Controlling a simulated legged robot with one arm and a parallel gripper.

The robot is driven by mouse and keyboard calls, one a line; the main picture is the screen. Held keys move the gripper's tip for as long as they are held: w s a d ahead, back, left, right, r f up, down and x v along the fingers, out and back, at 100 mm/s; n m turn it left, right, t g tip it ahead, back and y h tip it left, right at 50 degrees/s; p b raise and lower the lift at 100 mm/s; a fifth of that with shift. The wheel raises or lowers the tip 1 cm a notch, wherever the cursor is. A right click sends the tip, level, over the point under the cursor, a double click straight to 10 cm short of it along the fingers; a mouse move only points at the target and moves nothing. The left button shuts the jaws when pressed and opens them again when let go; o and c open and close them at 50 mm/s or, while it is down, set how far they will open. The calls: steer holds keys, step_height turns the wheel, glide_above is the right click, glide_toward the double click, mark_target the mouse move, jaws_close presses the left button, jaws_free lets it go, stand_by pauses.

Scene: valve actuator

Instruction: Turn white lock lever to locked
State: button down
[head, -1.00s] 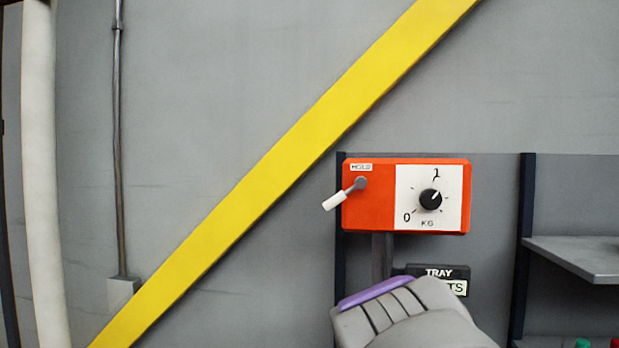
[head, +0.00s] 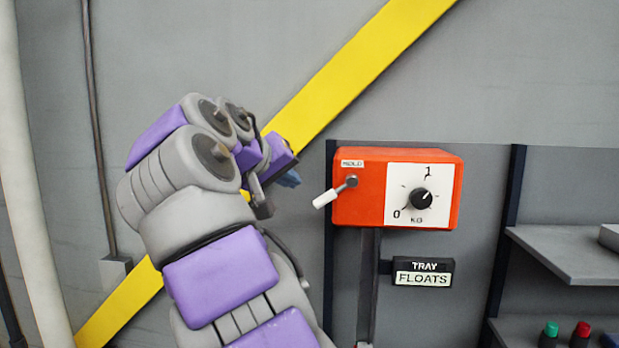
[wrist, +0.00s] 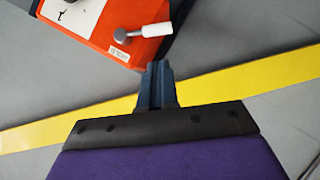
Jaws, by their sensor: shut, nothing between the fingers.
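The white lock lever (head: 325,198) sticks out from a grey pivot at the left of the orange control box (head: 372,213), under a small label reading HOLD. It points down and to the left in the head view. My gripper (head: 290,180) is to the left of the lever and apart from it, its fingers partly hidden by my wrist. In the wrist view my gripper (wrist: 158,72) is shut and empty, with its tips just below the lever (wrist: 155,30) and the orange box (wrist: 95,25).
A black dial (head: 422,198) on a white panel marked 0, 1 and KG sits right of the lever. A sign (head: 422,272) reading TRAY FLOATS hangs below. Grey shelves (head: 572,252) stand at the right. A yellow diagonal stripe (head: 350,75) crosses the wall behind my arm.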

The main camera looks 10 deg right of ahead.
mark_target(336, 191)
steer(key=b+x, duration=0.4)
steer(key=x, duration=0.7)
steer(key=shift+w+t, duration=0.25)
steer(key=shift+t, duration=0.15)
